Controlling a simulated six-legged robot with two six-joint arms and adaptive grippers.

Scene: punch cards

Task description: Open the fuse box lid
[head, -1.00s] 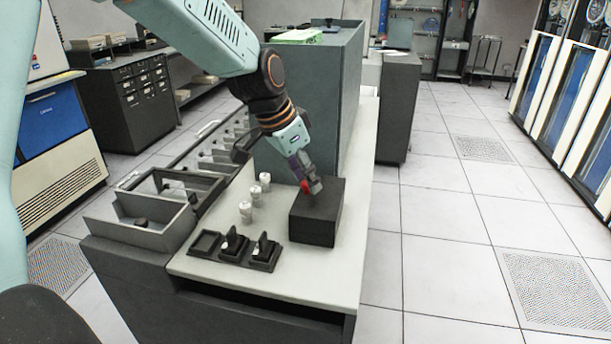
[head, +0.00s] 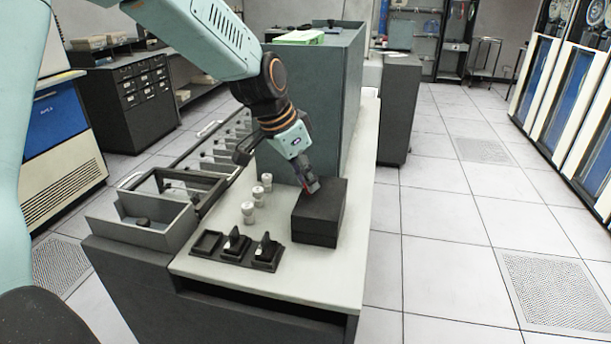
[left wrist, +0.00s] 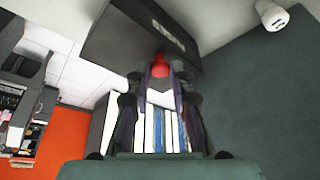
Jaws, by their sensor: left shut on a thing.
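The fuse box (head: 318,226) is a black block on the light bench top, with a faint seam between its lid and lower part. My left gripper (head: 311,186) reaches down to the lid's left edge. In the left wrist view, the dark box (left wrist: 120,38) is at the top, with pale marks on its face. A red knob (left wrist: 160,65) at its edge sits between the fingertips of my left gripper (left wrist: 160,75), which is shut on it. The fingers hide part of the knob. I cannot tell how far the lid is lifted. My right gripper is not in view.
Several white fuses (head: 248,213) stand left of the box. Black holders (head: 205,243) lie along the bench's front. A grey open tray (head: 150,235) is at the left, and a tall grey-green cabinet (head: 335,100) rises behind the box. Floor on the right is clear.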

